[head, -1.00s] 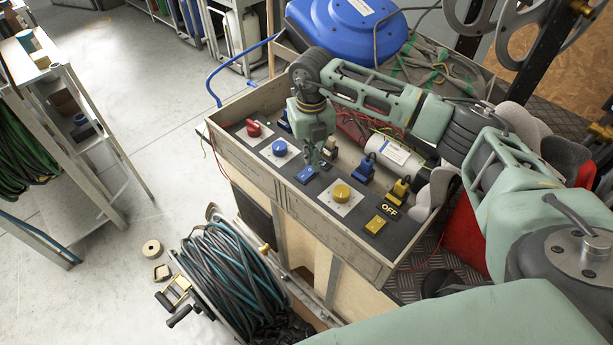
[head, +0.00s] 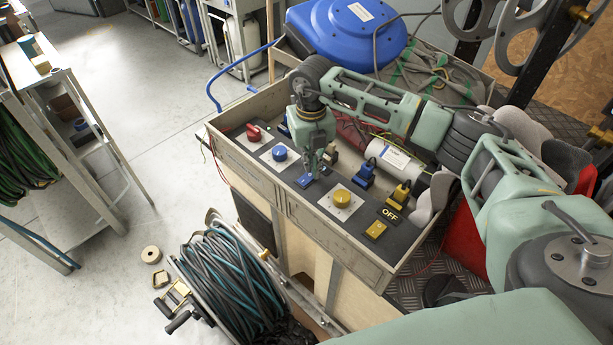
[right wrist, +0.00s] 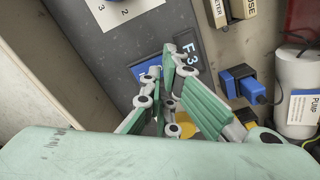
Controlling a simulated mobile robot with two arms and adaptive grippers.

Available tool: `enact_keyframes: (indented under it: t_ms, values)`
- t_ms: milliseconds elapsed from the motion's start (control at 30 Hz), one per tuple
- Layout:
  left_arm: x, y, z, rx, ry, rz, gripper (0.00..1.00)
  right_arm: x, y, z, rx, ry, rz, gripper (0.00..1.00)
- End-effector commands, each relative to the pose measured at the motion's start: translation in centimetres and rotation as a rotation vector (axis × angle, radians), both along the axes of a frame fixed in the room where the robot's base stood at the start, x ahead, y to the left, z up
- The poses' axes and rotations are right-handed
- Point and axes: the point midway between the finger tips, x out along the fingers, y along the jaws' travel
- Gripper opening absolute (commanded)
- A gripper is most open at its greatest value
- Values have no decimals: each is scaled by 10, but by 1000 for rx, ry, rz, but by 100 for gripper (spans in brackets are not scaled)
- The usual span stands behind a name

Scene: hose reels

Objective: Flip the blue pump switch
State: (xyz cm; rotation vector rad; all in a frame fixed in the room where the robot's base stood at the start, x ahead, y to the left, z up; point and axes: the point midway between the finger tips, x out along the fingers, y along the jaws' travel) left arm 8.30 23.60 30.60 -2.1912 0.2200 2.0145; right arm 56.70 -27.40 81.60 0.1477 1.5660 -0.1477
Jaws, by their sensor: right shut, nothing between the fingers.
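The blue pump switch (head: 304,181) is a small flat blue rocker on the dark panel, just in front of the blue knob (head: 280,153). My right gripper (head: 317,177) points down at the panel, its fingertips right beside the switch. In the right wrist view the gripper (right wrist: 172,62) is shut and empty, and it covers part of the blue switch (right wrist: 146,70). I cannot tell whether the fingertips touch it. Which way the rocker is tilted is not clear. My left gripper is not in view.
The panel also holds a red knob (head: 253,132), a yellow knob (head: 341,198) and a yellow switch (head: 376,229). Blue (head: 363,174) and yellow (head: 399,193) plugs stand behind. The tray rim surrounds the panel. A hose reel (head: 232,280) stands in front.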

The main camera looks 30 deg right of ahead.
Motion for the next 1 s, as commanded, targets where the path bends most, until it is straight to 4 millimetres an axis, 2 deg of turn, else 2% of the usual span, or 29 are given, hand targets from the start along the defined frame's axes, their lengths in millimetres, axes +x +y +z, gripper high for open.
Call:
enact_keyframes:
  t_ms: [233, 1000]
  values:
    - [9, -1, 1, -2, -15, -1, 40, 0, 0, 0, 0, 0, 0, 0]
    - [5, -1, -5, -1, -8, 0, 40, 0, 0, -8, 0, 0, 0, 0]
